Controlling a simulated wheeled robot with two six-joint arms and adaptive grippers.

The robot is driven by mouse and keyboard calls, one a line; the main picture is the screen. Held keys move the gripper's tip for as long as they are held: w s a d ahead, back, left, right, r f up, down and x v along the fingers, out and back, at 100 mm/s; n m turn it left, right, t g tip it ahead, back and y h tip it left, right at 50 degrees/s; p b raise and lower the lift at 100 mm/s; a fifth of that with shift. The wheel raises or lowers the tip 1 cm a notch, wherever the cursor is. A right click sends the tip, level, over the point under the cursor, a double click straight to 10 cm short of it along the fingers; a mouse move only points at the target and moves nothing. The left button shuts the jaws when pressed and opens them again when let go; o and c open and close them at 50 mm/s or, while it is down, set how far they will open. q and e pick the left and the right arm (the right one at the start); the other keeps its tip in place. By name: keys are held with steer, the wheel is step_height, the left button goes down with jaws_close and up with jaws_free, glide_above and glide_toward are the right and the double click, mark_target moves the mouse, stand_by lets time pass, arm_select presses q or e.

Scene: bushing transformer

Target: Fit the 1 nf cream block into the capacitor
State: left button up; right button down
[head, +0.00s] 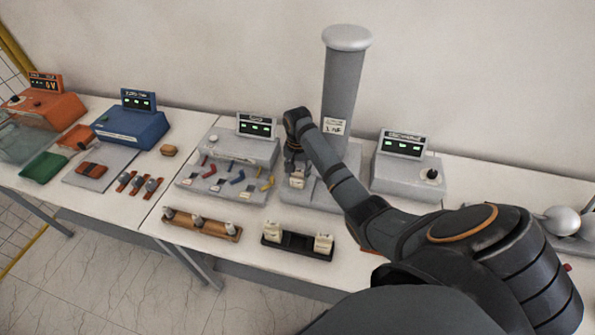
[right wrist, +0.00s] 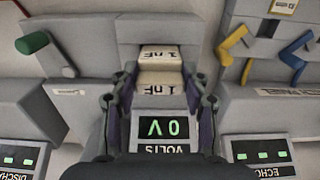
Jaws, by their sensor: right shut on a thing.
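My right gripper (head: 297,172) is at the front of that base. It is shut on the 1 nf cream block (head: 298,181), which also shows between the fingers in the right wrist view (right wrist: 160,90). Two upside-down "1 nF" faces show there, one above the other. The block is at a grey part of the capacitor, but I cannot tell whether it is seated. My left gripper is not in view.
A black tray (head: 290,241) at the table's front holds two cream blocks. A wooden rack (head: 202,224) lies to its left. Grey units with green displays flank the capacitor: one with colored levers (head: 235,150), another with a black knob (head: 408,174).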

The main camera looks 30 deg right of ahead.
steer(key=shift+f, duration=0.65)
steer(key=c, duration=0.6)
jaws_free()
step_height(320, 180, up, 8)
steer(key=shift+f, duration=0.25)
